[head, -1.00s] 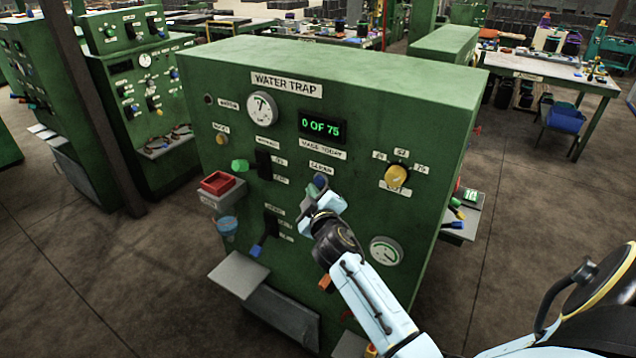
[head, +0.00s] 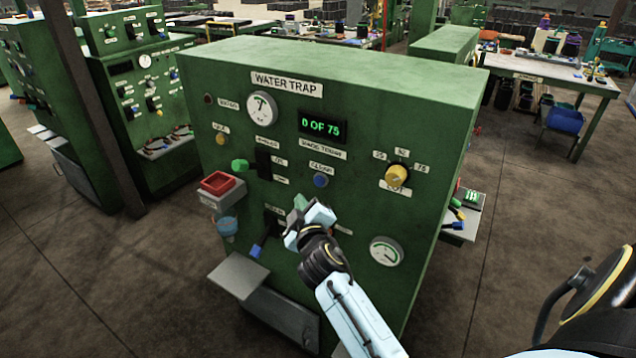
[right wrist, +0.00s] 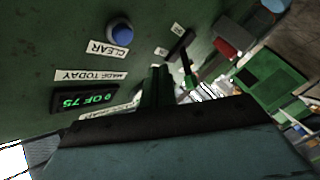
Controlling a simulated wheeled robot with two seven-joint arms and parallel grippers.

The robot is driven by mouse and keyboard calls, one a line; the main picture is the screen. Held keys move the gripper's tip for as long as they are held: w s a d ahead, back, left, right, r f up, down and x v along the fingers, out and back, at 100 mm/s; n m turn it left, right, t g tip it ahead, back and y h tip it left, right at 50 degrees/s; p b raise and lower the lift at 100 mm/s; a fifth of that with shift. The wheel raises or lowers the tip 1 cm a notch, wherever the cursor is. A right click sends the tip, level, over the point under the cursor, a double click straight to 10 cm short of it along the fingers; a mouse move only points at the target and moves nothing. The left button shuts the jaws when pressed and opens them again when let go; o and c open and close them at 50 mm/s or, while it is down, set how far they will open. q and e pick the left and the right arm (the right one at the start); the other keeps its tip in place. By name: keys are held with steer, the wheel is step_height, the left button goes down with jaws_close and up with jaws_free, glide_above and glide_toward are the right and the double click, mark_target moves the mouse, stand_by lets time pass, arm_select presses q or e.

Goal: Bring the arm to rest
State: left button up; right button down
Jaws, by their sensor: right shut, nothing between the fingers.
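My right gripper (head: 300,206) is shut and empty, in front of the green WATER TRAP machine (head: 360,105), below and left of the blue CLEAR button (head: 320,180). In the right wrist view its shut fingers (right wrist: 160,75) point at the panel, with the blue button (right wrist: 121,34) to their upper left, apart from them. The display (head: 322,127) reads 0 OF 75; it also shows in the right wrist view (right wrist: 84,101). My right arm hides part of the panel's lower middle. My left gripper is not in view.
A grey shelf (head: 238,276) juts out low at the front. The floor to the right is clear, with a worktable (head: 545,72) behind.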

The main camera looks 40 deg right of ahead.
stand_by(0.4)
steer(key=s+a+f+g+y+b, duration=0.2)
steer(key=s+f, duration=0.3)
steer(key=f, duration=0.8)
steer(key=s+a+f+g+y+b, duration=0.1)
steer(key=s+a+f+g+b, duration=0.3)
steer(key=f, duration=0.9)
steer(key=s+a+f+g+y, duration=0.15)
steer(key=s+f, duration=0.45)
steer(key=f, duration=0.6)
steer(key=s+f+m+g+b, duration=0.1)
steer(key=s+f+g, duration=0.1)
steer(key=s+f, duration=0.5)
steer(key=s+f+m+g+y+b, duration=0.1)
steer(key=s+f, duration=0.7)
steer(key=s, duration=0.8)
steer(key=s+f+m+g+y+b, duration=0.1)
steer(key=s+f+g+b, duration=0.2)
steer(key=s+f, duration=0.4)
steer(key=s+g, duration=0.1)
steer(key=s, duration=0.4)
steer(key=shift+s+a+f, duration=0.2)
steer(key=shift+s, duration=0.15)
steer(key=shift+g, duration=0.25)
